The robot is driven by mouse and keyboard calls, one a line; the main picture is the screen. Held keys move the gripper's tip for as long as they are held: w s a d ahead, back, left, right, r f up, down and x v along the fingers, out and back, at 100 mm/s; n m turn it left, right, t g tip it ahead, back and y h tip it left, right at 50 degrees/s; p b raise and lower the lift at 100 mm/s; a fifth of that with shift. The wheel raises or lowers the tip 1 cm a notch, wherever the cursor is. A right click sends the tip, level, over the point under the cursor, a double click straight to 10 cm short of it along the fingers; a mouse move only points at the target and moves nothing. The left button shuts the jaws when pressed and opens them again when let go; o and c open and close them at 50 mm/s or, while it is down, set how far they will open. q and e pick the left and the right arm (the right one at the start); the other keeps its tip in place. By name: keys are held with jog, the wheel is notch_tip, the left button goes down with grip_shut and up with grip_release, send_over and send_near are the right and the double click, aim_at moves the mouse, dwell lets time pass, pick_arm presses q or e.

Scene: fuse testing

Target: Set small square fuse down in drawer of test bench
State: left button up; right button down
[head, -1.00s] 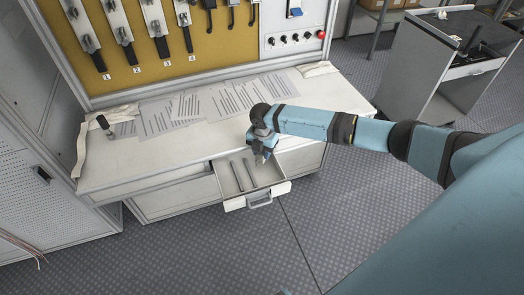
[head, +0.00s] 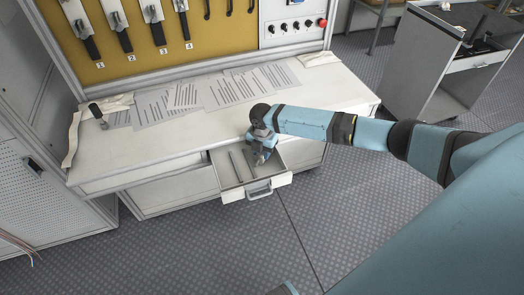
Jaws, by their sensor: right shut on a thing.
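The drawer (head: 225,182) of the test bench (head: 180,143) is pulled open below the worktop, with its handle facing the front. Long thin grey pieces lie inside it, towards the left. My right gripper (head: 260,161) points down over the right-hand part of the drawer, low at its opening. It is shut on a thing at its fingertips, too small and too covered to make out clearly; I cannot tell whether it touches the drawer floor. The small square fuse cannot be picked out apart from the gripper. My left gripper is not in view.
Papers (head: 235,90) lie on the worktop, with a cloth (head: 85,135) and a dark-handled tool (head: 98,115) at its left end. A yellow panel with switches (head: 120,35) stands behind. A grey cart (head: 440,70) is at the right. The floor in front is clear.

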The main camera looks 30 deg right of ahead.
jog(key=shift+f, duration=0.4)
jog(key=c, duration=0.7)
grip_release()
jog(key=shift+c, duration=0.2)
jog(key=shift+r, duration=0.35)
notch_tip(320, 180, up, 13)
